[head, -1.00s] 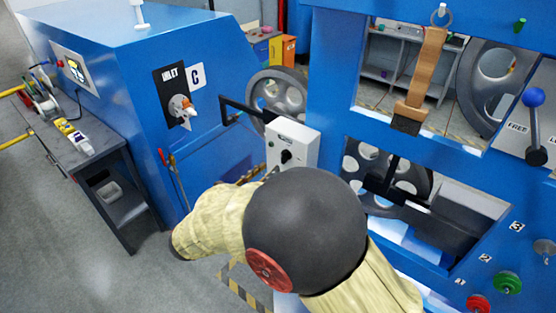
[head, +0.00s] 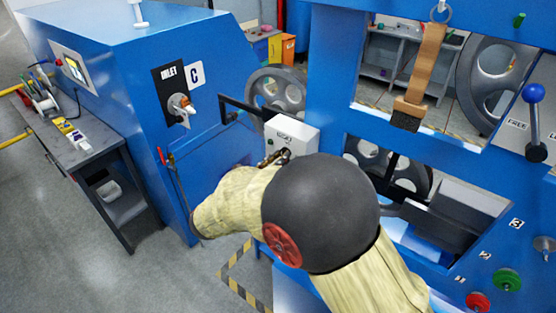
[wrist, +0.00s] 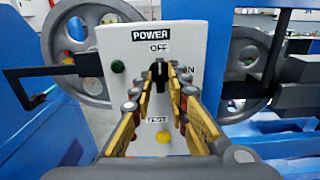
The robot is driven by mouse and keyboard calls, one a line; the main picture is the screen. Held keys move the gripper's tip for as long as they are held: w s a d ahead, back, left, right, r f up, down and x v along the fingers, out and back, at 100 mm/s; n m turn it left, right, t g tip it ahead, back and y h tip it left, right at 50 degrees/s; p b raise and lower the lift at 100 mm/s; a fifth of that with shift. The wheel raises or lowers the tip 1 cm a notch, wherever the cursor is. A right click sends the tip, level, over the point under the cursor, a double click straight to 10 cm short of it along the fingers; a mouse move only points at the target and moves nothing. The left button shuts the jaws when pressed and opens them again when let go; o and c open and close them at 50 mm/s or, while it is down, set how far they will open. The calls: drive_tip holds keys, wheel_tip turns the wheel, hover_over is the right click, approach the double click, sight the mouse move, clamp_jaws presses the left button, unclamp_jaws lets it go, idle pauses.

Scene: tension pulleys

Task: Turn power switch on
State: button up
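The white power box (head: 292,130) stands at the middle of the head view, in front of the blue machine. In the wrist view the power box (wrist: 115,45) carries the labels POWER, OFF at the top, ON at the right and TEST below. Its black switch knob (wrist: 158,72) points up toward OFF. My gripper (wrist: 160,76) is open, with one finger on each side of the knob. I cannot tell whether the fingers touch it. In the head view my gripper (head: 275,158) is at the box's front and hides the knob.
A green button (wrist: 117,67) is left of the knob and a yellow button (wrist: 163,137) is below it. Spoked wheels (head: 275,95) stand behind. The INLET switch (head: 180,106) is on the machine at left.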

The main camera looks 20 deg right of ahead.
clamp_jaws()
drive_tip(key=shift+f+m+b, duration=0.1)
drive_tip(key=shift+m+b, duration=0.3)
drive_tip(key=m+b, duration=1.7)
drive_tip(key=b, duration=0.3)
drive_tip(key=shift+a, duration=0.1)
idle(0.4)
drive_tip(key=shift+o, duration=1.6)
unclamp_jaws()
drive_tip(key=shift+o, duration=0.2)
drive_tip(key=shift+r, duration=0.2)
